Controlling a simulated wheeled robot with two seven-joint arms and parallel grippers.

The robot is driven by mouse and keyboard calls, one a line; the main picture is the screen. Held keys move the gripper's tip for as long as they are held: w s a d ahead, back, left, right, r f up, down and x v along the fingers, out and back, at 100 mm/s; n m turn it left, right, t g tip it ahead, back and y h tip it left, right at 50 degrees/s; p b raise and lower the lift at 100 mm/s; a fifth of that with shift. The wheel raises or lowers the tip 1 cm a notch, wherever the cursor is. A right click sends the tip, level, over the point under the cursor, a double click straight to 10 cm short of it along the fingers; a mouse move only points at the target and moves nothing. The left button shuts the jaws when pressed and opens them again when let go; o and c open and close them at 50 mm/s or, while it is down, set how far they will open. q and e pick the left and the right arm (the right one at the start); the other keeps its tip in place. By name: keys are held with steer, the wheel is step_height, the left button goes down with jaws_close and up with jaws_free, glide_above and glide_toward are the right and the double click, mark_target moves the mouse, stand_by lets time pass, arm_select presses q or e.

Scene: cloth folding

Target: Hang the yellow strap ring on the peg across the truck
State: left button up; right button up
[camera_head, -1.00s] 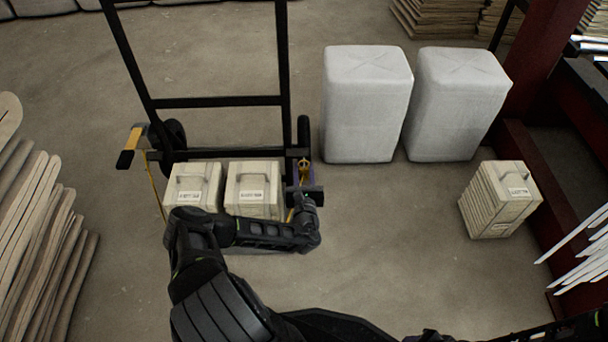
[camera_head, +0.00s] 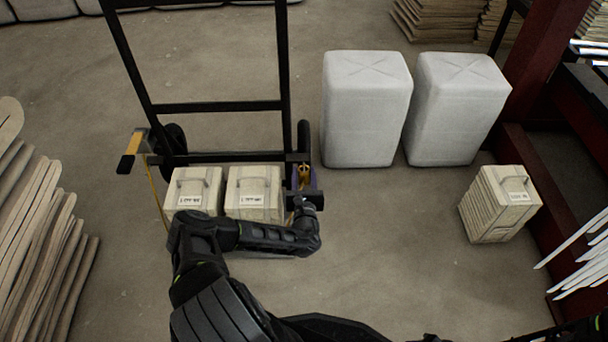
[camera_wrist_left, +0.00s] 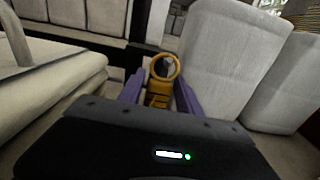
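The yellow strap ring (camera_wrist_left: 164,68) stands upright between the purple fingers of my left gripper (camera_wrist_left: 158,95), which are shut on its yellow base. In the head view my left gripper (camera_head: 304,181) holds the ring (camera_head: 304,170) at the right side of the black hand truck (camera_head: 220,103). The yellow strap (camera_head: 156,190) runs down from a yellow and black fitting (camera_head: 132,147) at the truck's left, then passes out of sight by the boxes. I cannot clearly make out the peg or whether the ring touches it. My right gripper is not visible.
Two pale boxes (camera_head: 194,189) (camera_head: 254,192) sit at the truck's base, partly behind my left arm. Two grey bales (camera_head: 366,110) (camera_head: 456,108) stand right of the truck. Another box (camera_head: 500,203) is farther right. Floor between it and the truck is clear.

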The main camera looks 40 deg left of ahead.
arm_select(q)
steer(key=shift+o, duration=1.4)
steer(key=shift+s+d+p, duration=0.3)
steer(key=shift+s+p, duration=0.1)
steer(key=shift+s, duration=0.1)
steer(key=p+v, duration=0.3)
steer(key=v, duration=0.3)
steer(key=shift+s+d, duration=0.25)
steer(key=shift+w+d, duration=0.1)
